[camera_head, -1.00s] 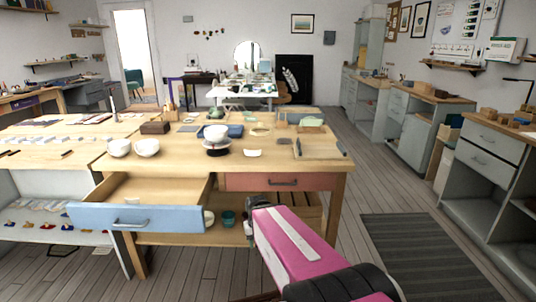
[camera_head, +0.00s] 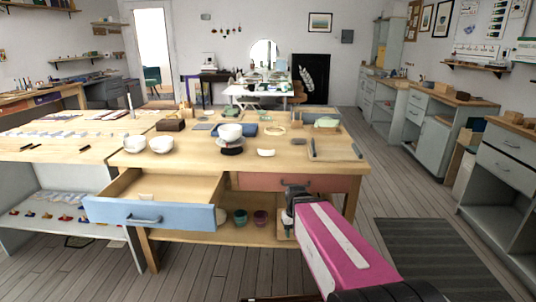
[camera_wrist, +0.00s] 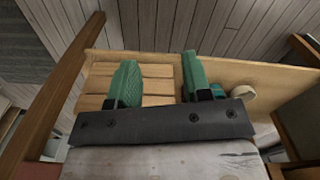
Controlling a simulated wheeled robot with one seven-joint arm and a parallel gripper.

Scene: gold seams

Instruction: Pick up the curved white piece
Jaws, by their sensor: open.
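A small curved white piece (camera_head: 266,152) lies on the wooden worktable (camera_head: 300,168), near its front edge and right of a white bowl on a dark stand (camera_head: 231,140). My gripper (camera_head: 295,190) is in front of the table, below the tabletop and beside the reddish drawer front. In the wrist view my gripper (camera_wrist: 158,82) shows two green fingers spread apart with nothing between them. Below them are wooden slats. The curved white piece does not show in the wrist view.
An open blue-fronted drawer (camera_head: 150,213) sticks out at the table's left. Two white bowls (camera_head: 161,144) stand on the tabletop. Green and purplish cups (camera_head: 240,217) sit on the lower shelf. A pale round object (camera_wrist: 243,94) is right of my fingers. A grey mat (camera_head: 430,255) lies at right.

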